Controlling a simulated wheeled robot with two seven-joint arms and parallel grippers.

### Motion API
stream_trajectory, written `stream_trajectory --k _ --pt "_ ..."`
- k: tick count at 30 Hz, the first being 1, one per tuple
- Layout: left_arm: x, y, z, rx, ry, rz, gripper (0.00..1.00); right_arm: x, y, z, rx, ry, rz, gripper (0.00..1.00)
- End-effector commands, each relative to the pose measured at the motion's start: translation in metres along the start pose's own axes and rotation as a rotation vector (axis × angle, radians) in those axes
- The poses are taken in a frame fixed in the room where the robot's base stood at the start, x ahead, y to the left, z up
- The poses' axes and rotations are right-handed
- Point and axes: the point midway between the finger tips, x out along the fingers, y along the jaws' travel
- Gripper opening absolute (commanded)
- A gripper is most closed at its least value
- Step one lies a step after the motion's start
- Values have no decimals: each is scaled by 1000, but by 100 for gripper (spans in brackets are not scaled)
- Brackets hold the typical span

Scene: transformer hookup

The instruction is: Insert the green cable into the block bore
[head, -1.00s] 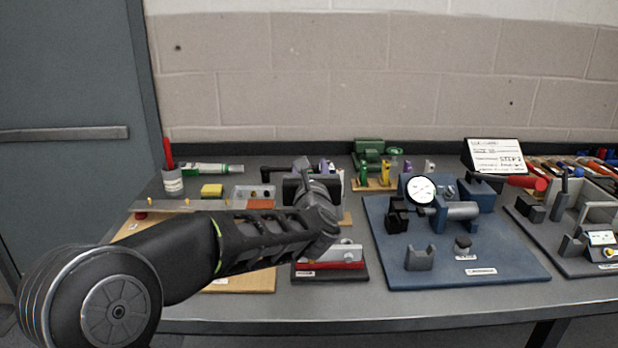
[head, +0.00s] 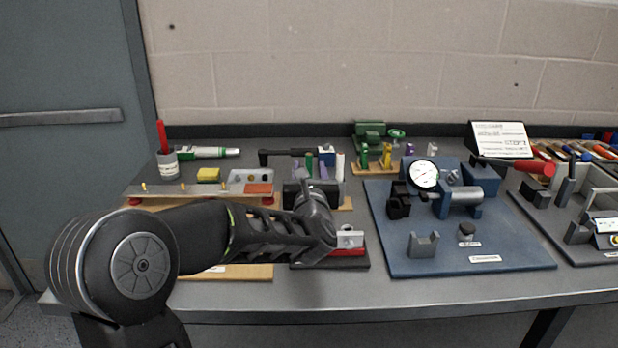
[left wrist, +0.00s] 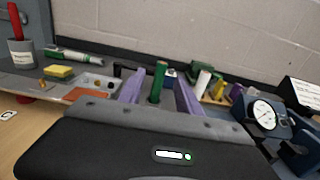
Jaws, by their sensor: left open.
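The green cable (head: 309,160) shows as a short upright green piece in the head view, just beyond my left wrist. It also shows in the left wrist view (left wrist: 158,80), between the two purple fingers of my left gripper (left wrist: 160,88). The fingers are apart, with gaps on both sides of the cable. In the head view my left gripper (head: 310,168) points away toward the back of the table. A light grey block (head: 349,240) with a round feature on top sits on a red and black base, partly behind my wrist. I cannot tell whether it has the bore.
A white upright piece (head: 340,163) stands right of the fingers. A black-handled tool (head: 285,153) lies behind them. A blue plate (head: 400,262) with a dial gauge (head: 424,175) is to the right. A yellow block (head: 208,174) and cup (head: 167,166) are at left.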

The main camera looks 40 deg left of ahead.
Motion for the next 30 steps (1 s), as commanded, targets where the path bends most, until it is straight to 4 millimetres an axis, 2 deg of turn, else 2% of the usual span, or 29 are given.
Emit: stream_trajectory --k 1,3,7,19,30 --pt "0 0 -12 2 5 0 41 0 0 0 0 0 0 36" --pt "3 0 -17 0 2 0 41 -1 0 0 0 0 0 36" --pt "15 0 -14 -1 -1 0 41 -4 -2 0 0 0 0 36" --pt "21 0 -14 -1 0 0 41 -5 -2 0 0 0 0 36" --pt "71 0 -14 -2 0 -1 41 -17 -7 0 1 0 0 36"
